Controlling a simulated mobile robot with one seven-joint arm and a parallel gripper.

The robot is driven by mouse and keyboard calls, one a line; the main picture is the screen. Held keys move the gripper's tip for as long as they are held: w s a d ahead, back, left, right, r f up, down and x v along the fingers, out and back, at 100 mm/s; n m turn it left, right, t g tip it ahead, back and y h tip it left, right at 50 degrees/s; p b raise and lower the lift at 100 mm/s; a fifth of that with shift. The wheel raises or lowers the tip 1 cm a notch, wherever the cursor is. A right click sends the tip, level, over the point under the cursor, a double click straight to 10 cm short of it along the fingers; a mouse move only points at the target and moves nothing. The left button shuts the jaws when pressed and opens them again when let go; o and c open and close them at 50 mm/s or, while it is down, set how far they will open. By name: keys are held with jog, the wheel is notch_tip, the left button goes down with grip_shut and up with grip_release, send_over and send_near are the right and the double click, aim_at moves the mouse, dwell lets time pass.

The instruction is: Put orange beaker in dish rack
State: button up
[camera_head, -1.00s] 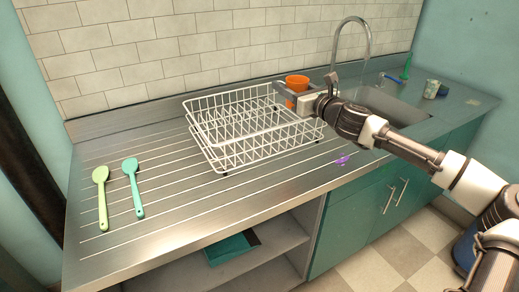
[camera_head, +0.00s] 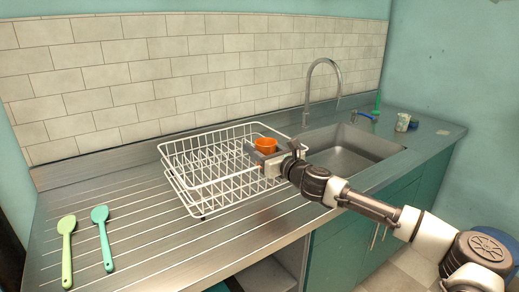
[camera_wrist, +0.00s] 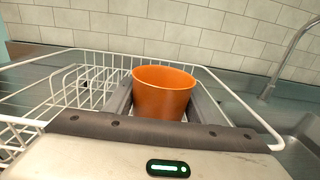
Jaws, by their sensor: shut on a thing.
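The orange beaker (camera_head: 265,145) is upright between the fingers of my gripper (camera_head: 262,154), which is shut on it. In the wrist view the beaker (camera_wrist: 163,92) sits between the two grey fingers (camera_wrist: 160,104), with its open top facing up. The white wire dish rack (camera_head: 190,187) stands on the draining board. The beaker is at the rack's right end, within its outline in both views. The rack's rim (camera_wrist: 245,108) passes to the right of the beaker in the wrist view. Whether the beaker's base touches the rack floor is hidden.
A green spoon (camera_head: 67,250) and a teal spoon (camera_head: 104,238) lie on the draining board at the left. The sink (camera_head: 350,148) and its tall tap (camera_head: 309,92) are right of the rack. A patterned cup (camera_head: 402,122) stands beyond the sink. The rack's visible middle looks empty.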

jog(key=shift+s+f+b, duration=0.1)
jog(key=shift+f+b, duration=0.5)
jog(key=shift+f, duration=0.05)
jog(key=o, duration=1)
jog(key=shift+f, duration=0.1)
jog(key=shift+a, duration=0.1)
jog(key=shift+s+r+p, duration=0.1)
jog(key=shift+r+p, duration=0.2)
jog(key=shift+a+r+p, duration=0.1)
jog(key=shift+r+p, duration=0.35)
jog(key=shift+r, duration=0.05)
jog(key=v, duration=1.2)
jog(key=shift+d+p, duration=0.2)
jog(key=shift+p, duration=0.1)
